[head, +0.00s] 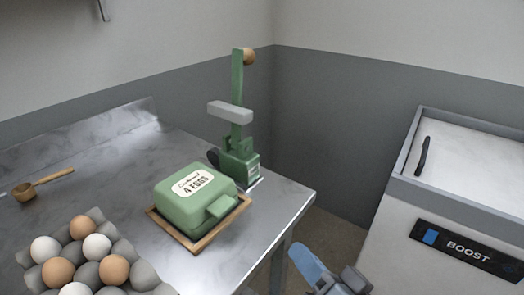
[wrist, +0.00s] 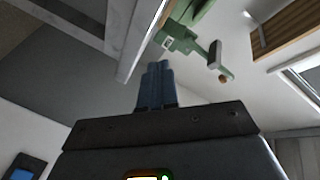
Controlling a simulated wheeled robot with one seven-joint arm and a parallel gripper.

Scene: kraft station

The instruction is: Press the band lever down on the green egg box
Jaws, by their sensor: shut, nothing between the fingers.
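The green egg box (head: 180,212) is closed, with a "4 EGGS" label on its lid and a tab at its front. It sits in a shallow wooden tray (head: 196,247) on the metal table. Behind it stands a green press, whose band lever (head: 237,75) is upright, with a round wooden knob on top and a pale grey crossbar partway up. The lever and its knob also show in the wrist view (wrist: 216,55), seen from a tilted angle. My gripper (head: 299,252) has blue fingers, shut and empty, beside the table's right edge, apart from box and lever; its fingers show in the wrist view (wrist: 157,68).
An egg tray (head: 140,272) with white and brown eggs is at the table's front left. A wooden scoop (head: 40,184) lies behind it. A white machine marked BOOST (head: 400,240) stands right, across a floor gap.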

